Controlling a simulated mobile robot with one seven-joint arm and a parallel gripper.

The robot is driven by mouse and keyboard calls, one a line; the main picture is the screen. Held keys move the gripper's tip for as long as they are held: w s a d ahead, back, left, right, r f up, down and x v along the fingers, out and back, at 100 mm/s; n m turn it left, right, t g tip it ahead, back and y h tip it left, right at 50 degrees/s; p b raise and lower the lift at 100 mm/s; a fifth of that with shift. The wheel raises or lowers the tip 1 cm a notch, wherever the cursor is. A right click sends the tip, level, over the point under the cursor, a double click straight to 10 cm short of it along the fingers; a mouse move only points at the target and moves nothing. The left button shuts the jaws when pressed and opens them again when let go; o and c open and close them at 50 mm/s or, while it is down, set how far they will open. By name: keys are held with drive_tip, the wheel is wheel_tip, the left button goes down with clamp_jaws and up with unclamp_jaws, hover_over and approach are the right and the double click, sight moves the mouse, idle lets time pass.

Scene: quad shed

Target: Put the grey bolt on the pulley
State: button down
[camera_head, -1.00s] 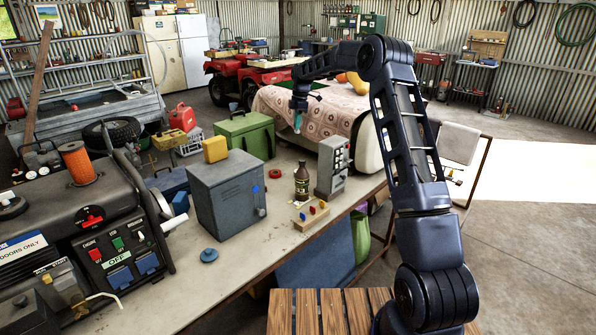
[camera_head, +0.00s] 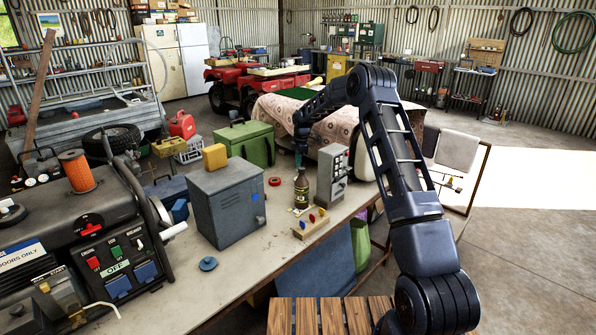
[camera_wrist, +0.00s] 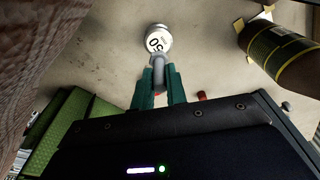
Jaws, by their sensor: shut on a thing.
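My gripper (camera_head: 300,156) is over the workbench, just behind the brown bottle, pointing down. In the wrist view its green fingers (camera_wrist: 158,82) are shut on a grey piece (camera_wrist: 158,64), which I take to be the grey bolt. A round pale end with dark marks (camera_wrist: 156,40) shows beyond the fingertips, in line with the grey piece. In the head view the held piece is too small to make out. A small red ring (camera_head: 274,181) and a blue disc (camera_head: 208,263) lie on the bench. I cannot tell which thing is the pulley.
The brown bottle (camera_head: 301,190) and a grey switch box (camera_head: 332,175) stand close to my gripper. A wooden block with coloured pegs (camera_head: 311,225) lies in front. A large grey box (camera_head: 226,205) and a green case (camera_head: 247,145) stand left. The bench front (camera_head: 250,262) is clear.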

drive_tip(key=shift+f, duration=2.25)
drive_tip(key=shift+f, duration=0.15)
drive_tip(key=c, duration=1.4)
unclamp_jaws()
